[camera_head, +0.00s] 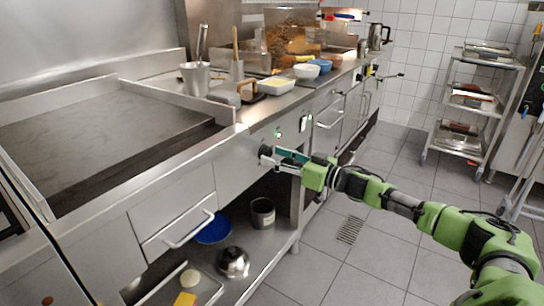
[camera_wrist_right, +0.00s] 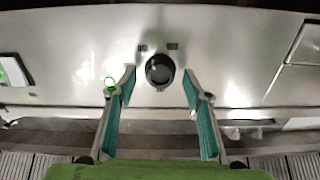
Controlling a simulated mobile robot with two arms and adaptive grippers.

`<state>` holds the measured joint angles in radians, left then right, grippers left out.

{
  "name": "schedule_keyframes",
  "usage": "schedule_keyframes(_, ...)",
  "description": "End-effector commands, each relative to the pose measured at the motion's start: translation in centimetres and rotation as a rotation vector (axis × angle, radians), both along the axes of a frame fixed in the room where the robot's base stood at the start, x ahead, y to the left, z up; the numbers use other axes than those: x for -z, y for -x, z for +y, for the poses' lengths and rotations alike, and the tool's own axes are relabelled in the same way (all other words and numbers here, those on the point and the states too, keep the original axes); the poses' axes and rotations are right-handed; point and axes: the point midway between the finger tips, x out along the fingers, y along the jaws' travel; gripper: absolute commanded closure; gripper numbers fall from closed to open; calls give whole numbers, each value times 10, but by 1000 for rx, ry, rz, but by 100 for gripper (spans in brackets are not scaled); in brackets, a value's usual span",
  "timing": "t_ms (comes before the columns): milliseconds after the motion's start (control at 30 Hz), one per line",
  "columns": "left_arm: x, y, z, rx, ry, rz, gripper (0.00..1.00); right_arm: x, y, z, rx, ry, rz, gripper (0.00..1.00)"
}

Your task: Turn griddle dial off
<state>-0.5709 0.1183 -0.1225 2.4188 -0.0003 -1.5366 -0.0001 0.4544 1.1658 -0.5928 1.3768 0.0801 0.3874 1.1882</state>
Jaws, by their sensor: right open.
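The griddle (camera_head: 90,140) is a dark flat plate with a raised steel rim on the left of the head view. Its black round dial (camera_head: 265,151) sits on the steel front panel, at the panel's right part. In the right wrist view the dial (camera_wrist_right: 160,70) is near the middle, between the two fingertips and a little beyond them. My right gripper (camera_head: 284,158) is open in front of the dial, with one finger on each side (camera_wrist_right: 160,90). I see a gap between the dial and each finger. My left gripper is not in view.
A green light (camera_wrist_right: 109,82) glows on the panel left of the dial in the wrist view. A drawer handle (camera_head: 190,230) juts out below the griddle.

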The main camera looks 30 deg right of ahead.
Motion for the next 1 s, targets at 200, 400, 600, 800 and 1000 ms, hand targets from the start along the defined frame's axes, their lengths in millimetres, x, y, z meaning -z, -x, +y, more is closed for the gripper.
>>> schedule_keyframes(200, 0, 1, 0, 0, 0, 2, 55, -1, -13, 6, 0, 1, -1, 55)
schedule_keyframes(400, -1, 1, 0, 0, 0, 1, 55, -1, -16, 7, 0, 1, 1, 55)
schedule_keyframes(600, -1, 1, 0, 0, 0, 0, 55, 0, -16, 7, 0, 1, 1, 62)
schedule_keyframes(800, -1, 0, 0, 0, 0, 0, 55, 0, -16, 7, 0, 1, 0, 93)
schedule_keyframes(1000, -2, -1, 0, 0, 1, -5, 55, -1, -16, 7, 0, 11, -5, 93)
